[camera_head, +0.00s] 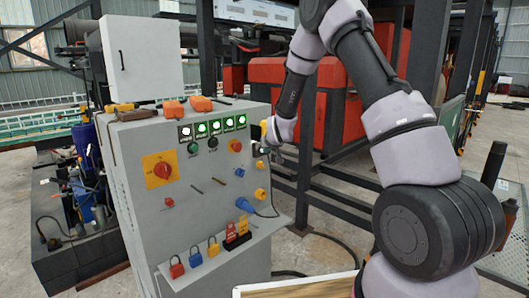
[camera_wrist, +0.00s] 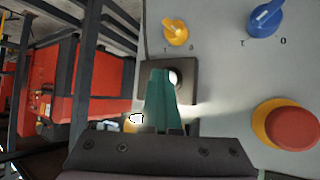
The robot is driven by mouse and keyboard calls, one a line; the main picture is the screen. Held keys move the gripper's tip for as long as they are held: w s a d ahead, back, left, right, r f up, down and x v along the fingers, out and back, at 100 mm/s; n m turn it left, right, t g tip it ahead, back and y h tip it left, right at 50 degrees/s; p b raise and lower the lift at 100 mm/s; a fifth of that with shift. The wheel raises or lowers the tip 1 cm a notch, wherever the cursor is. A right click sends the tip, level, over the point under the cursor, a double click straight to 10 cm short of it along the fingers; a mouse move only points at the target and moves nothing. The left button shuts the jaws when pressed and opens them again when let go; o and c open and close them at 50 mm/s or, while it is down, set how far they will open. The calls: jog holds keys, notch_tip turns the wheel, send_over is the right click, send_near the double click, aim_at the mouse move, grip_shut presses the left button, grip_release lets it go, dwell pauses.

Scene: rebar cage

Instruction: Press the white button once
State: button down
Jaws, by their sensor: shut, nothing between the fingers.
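In the wrist view a round white button (camera_wrist: 174,78) sits on a dark square plate (camera_wrist: 187,93) at the edge of the grey panel. My gripper (camera_wrist: 163,72) is shut and empty. Its teal fingertips point at the button and cover its left part. I cannot tell whether they touch it. In the head view my gripper (camera_head: 264,150) is at the right edge of the control cabinet (camera_head: 140,190), small and hard to make out. I cannot match the button with certainty there.
Near the plate in the wrist view are a yellow knob (camera_wrist: 176,31), a blue knob (camera_wrist: 265,18) and a red mushroom button (camera_wrist: 292,128) on a yellow base. In the head view, padlocks (camera_head: 195,256) hang low on the cabinet, and tools (camera_head: 173,109) lie on top. Red machinery (camera_head: 270,70) stands behind.

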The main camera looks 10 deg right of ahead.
dwell(0.3)
jog(key=shift+s+d, duration=0.65)
jog(key=shift+s, duration=0.35)
jog(key=s+d, duration=0.1)
jog(key=s, duration=0.1)
jog(key=s+d, duration=0.2)
dwell(0.6)
